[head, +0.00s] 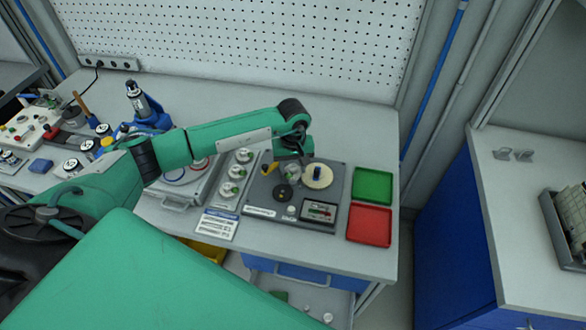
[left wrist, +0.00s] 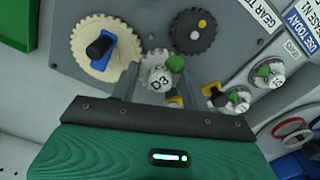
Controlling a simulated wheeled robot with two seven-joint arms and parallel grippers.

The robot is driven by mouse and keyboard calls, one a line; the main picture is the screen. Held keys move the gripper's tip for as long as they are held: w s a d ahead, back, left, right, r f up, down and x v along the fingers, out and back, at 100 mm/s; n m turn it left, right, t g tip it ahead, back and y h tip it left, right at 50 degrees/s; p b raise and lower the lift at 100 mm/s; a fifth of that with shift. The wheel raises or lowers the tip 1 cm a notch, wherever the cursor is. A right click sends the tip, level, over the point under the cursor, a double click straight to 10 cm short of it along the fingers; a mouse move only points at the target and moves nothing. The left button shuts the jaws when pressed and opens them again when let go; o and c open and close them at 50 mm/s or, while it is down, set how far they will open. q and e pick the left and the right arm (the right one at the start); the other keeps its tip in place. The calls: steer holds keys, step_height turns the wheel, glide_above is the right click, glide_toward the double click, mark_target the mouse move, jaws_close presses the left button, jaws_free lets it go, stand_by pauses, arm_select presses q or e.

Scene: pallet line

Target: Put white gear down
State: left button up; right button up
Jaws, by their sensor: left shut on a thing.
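My left gripper (head: 293,160) is over the grey gear-test plate (head: 257,198). In the left wrist view the left gripper (left wrist: 158,86) is shut on a small white gear (left wrist: 160,77), marked D3, with a green knob on top. The gear is between a large cream gear (left wrist: 101,48) with a blue-and-black handle and a dark gear (left wrist: 193,33). I cannot tell whether it touches the plate or either gear. The cream gear (head: 317,176) and dark gear (head: 283,193) also show in the head view. My right gripper is not in view.
A rack (head: 225,195) with several white gears with green knobs stands left of the plate. An empty green tray (head: 373,186) and red tray (head: 369,225) lie to its right. A pegboard (head: 250,40) rises behind. Clear bench lies behind the green tray.

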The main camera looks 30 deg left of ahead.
mark_target(293, 172)
arm_select(q)
step_height(293, 172, down, 2)
steer(key=shift+f+p, duration=0.1)
steer(key=shift+p, duration=0.2)
steer(key=shift+f, duration=0.1)
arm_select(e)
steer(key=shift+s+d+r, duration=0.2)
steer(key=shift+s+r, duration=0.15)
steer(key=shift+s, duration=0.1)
arm_select(q)
steer(key=shift+f+b, duration=0.35)
steer(key=shift+b, duration=0.2)
steer(key=shift+s+f+b, duration=0.1)
steer(key=shift+f+b, duration=0.15)
steer(key=shift+b, duration=0.1)
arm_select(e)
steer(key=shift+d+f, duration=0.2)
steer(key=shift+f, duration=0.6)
